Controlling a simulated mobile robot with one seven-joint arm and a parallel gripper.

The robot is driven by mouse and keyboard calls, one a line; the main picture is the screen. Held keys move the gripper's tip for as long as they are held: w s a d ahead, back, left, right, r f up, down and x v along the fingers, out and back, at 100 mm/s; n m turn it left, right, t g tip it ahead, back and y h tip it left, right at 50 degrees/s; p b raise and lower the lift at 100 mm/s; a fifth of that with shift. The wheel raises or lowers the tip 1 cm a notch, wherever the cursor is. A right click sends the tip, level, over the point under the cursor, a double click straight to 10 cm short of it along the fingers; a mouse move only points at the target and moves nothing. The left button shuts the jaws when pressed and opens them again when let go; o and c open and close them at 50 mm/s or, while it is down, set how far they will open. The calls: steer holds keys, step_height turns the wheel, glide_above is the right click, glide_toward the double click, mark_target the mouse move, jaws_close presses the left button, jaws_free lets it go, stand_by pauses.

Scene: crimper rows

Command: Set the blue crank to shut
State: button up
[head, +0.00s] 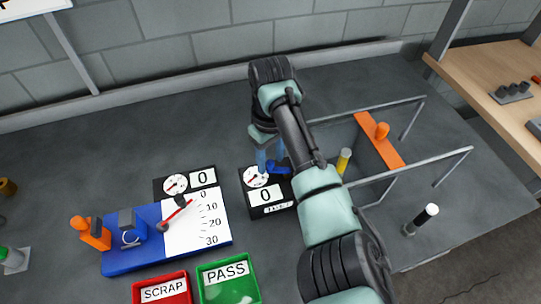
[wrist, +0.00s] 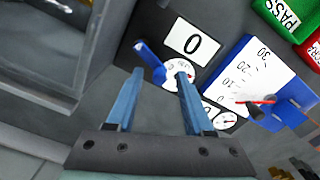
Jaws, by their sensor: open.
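The blue crank (head: 279,167) is on a dark panel with a dial and a "0" display (head: 265,196). In the wrist view, the blue crank (wrist: 148,56) shows as a slanted bar beside the white dial (wrist: 177,78). My gripper (wrist: 160,73) is open and points down at the panel. The crank lies between its two blue fingertips in that picture, its upper end reaching past them. I cannot tell whether a finger touches it. In the head view my gripper (head: 268,156) is over the crank and partly hides it and the dial.
A blue gauge (head: 120,262) with a red needle and a second dial panel (head: 184,183) stand to the left. A red SCRAP tray (head: 163,290) and green PASS tray (head: 229,280) are in front. Right is a railed recess with an orange bar (head: 378,140) and yellow handle (head: 344,160).

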jaws_close()
steer(key=shift+w+m, duration=0.1)
steer(key=shift+m, duration=0.2)
steer(key=shift+w+r+m+p, duration=0.15)
steer(key=shift+w+m+p, duration=0.3)
steer(key=shift+m, duration=0.45)
steer(key=m, duration=0.1)
steer(key=w+m+p, duration=0.1)
steer(key=m, duration=0.1)
steer(key=shift+d, duration=0.2)
steer(key=m, duration=0.3)
steer(key=w+d+m, duration=0.1)
steer(key=m, duration=0.1)
steer(key=shift+w+d+m, duration=0.2)
steer(key=shift+d+m, duration=0.15)
steer(key=shift+m, duration=0.5)
steer(key=shift+w+d+m, duration=0.2)
steer(key=shift+d+m, duration=0.1)
steer(key=shift+m, duration=0.55)
